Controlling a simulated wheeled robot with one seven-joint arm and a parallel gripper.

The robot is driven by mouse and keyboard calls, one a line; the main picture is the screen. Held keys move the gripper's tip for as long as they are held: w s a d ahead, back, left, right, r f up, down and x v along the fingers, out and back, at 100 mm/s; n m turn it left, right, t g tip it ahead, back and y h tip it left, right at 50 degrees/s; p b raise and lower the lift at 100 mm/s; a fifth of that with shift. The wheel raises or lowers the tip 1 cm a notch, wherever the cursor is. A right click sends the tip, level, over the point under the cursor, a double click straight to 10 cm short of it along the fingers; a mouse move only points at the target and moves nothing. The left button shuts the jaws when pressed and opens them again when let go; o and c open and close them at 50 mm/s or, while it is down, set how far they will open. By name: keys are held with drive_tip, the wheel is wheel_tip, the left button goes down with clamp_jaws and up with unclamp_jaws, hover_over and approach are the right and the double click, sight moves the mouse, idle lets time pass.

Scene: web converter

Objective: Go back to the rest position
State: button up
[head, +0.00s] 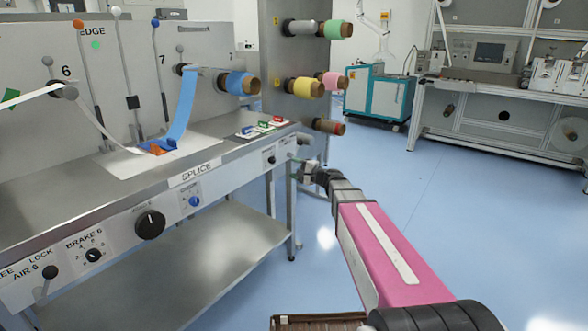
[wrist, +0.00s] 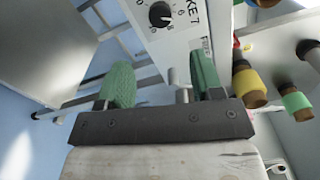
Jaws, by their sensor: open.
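My gripper (head: 296,164) is at the end of my pink arm, by the right end of the splice table (head: 150,215). In the wrist view its two green fingers (wrist: 160,82) are apart. A small grey lever or handle (wrist: 181,80) shows between them, nearer the right finger; I cannot tell whether it is touched. The brake 7 dial (wrist: 161,14) is on the white panel just beyond the fingers. No object is seen held.
Rolls of tape, including a blue roll (head: 238,83) and a yellow roll (head: 303,87), stick out above the table. Small coloured blocks (head: 263,125) sit on its right corner. A teal cabinet (head: 378,97) and a bench (head: 500,75) stand behind. The blue floor at right is clear.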

drive_tip(key=s+d+f+n+g+h, duration=0.3)
drive_tip(key=s+f+n+g+h, duration=0.35)
drive_tip(key=s+f, duration=0.75)
drive_tip(key=s+d+f+n+g+h, duration=0.1)
drive_tip(key=s+d+f+g+h, duration=0.1)
drive_tip(key=s+d, duration=0.4)
drive_tip(key=s+d+f+n+g+h, duration=0.2)
drive_tip(key=s+d+f+h, duration=0.3)
drive_tip(key=s, duration=0.2)
drive_tip(key=shift+s+d+f+h, duration=0.25)
drive_tip(key=shift+d+f+h, duration=0.05)
drive_tip(key=shift+d+h, duration=0.05)
drive_tip(key=shift+n+g, duration=0.25)
